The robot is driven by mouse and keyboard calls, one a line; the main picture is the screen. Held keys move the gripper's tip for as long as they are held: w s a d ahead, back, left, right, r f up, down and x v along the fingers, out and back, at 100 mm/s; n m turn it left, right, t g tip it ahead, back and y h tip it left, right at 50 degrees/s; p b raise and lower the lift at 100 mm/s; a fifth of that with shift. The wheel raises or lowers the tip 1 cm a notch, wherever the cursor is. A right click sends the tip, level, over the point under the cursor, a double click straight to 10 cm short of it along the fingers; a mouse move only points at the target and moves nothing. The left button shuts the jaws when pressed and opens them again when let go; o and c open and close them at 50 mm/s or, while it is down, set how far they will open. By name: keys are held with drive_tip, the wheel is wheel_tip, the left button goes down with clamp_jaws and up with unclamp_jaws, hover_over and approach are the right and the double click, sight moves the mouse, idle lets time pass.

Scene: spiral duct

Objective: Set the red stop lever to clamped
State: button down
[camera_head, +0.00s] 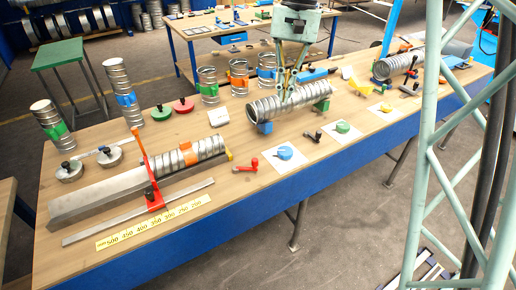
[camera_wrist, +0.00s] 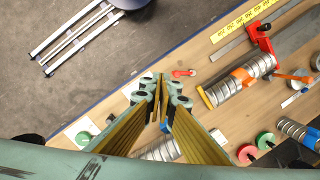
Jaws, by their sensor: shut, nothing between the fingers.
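The red stop (camera_head: 155,196) stands across the grey trough and the metal rule at the left of the bench. In the wrist view the red stop (camera_wrist: 265,44) is at the upper right, beside the yellow scale. Whether its lever is clamped I cannot tell. My gripper (camera_head: 286,92) hangs over the large spiral duct at the middle of the bench, well right of the stop. It is shut and empty; its fingers also show in the wrist view (camera_wrist: 162,82).
The large duct (camera_head: 283,101) rests on blue and green supports. Upright ducts (camera_head: 118,80) stand behind. A red crank (camera_head: 245,165) lies near the front edge. The yellow scale (camera_head: 150,222) lies flat in front.

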drive_tip(key=w+a+f+g+p, duration=0.1)
drive_tip(key=w+a+f+p, duration=0.1)
drive_tip(key=w+f, duration=0.5)
drive_tip(key=w+a+f+m+g+p, duration=0.1)
drive_tip(key=w+f, duration=0.5)
drive_tip(key=f, duration=0.6)
drive_tip(key=shift+w+a+m+g+y+p, duration=0.35)
drive_tip(key=shift+a+p, duration=0.15)
drive_tip(key=shift+a, duration=0.1)
drive_tip(key=shift+f, duration=0.2)
drive_tip(key=p+x, duration=0.1)
drive_tip(key=x, duration=0.9)
drive_tip(key=shift+s, duration=0.1)
drive_tip(key=shift+s+a+r, duration=0.1)
drive_tip(key=shift+s+a, duration=0.3)
drive_tip(key=shift+s, duration=0.45)
drive_tip(key=shift+s+a, duration=0.4)
drive_tip(key=shift+s, duration=0.4)
drive_tip(key=shift+s, duration=0.1)
